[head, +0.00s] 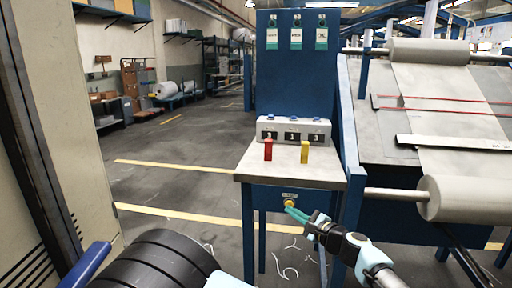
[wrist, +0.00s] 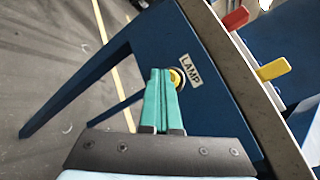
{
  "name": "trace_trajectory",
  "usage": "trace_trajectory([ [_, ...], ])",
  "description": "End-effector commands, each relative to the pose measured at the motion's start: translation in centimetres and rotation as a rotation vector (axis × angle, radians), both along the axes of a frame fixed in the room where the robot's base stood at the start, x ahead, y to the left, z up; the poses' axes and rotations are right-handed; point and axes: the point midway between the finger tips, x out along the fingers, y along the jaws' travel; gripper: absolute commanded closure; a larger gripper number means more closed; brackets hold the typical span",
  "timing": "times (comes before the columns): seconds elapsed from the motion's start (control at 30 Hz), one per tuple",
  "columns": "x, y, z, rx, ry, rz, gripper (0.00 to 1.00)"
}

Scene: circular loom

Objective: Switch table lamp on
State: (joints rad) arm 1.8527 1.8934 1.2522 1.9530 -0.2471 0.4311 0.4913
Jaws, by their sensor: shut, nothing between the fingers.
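A round yellow knob (head: 289,203) sits on the blue front panel under the small table's top (head: 240,176). In the wrist view the yellow knob (wrist: 176,78) has a "LAMP" label (wrist: 190,70) beside it. My gripper (head: 288,207) is shut and empty, with its green fingertips right at the knob. In the wrist view the gripper (wrist: 160,73) overlaps the knob's left side and partly hides it. I cannot tell whether the tips touch it. No lamp is clearly seen, and I cannot tell whether the knob is on or off.
A red lever (head: 268,150) and a yellow lever (head: 304,152) stand on the tabletop before a counter box (head: 293,130). A blue panel (head: 283,75) rises behind. Loom rollers (head: 465,198) are close on the right. The floor (head: 165,200) to the left is open.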

Motion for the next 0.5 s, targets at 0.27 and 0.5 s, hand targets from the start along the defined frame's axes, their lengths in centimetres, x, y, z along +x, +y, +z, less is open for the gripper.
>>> trace_trajectory([
  [0.27, 0.01, -0.04, 0.0, 0.0, 0.001, -0.001, 1.0],
  [0.5, 0.47, -0.06, -0.04, 0.001, 0.001, 0.0, 1.0],
])
